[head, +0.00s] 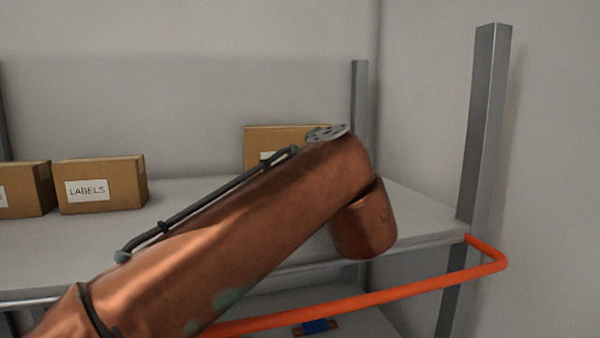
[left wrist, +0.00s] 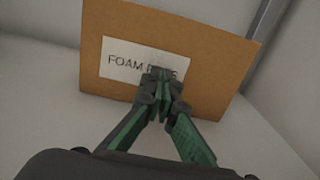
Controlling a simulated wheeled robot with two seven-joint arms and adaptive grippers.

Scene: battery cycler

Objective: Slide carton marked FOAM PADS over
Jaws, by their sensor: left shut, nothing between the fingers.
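The carton marked FOAM PADS (left wrist: 215,60) is a brown box with a white label, standing on the shelf. In the left wrist view it fills the upper middle, and part of its label is hidden behind my fingers. In the head view, a brown carton (head: 285,136) at the back right is mostly hidden behind my arm, and its label is unreadable. My left gripper (left wrist: 162,78) is shut and empty, its fingertips in front of the label. I cannot tell whether they touch the carton. My right gripper is in neither view.
A carton marked LABELS (head: 120,184) stands on the left of the grey shelf (head: 420,215), beside another carton (head: 25,190) cut by the frame edge. A metal post (head: 484,120) and an orange rail (head: 400,292) bound the right and front. A blue item (head: 316,326) lies below.

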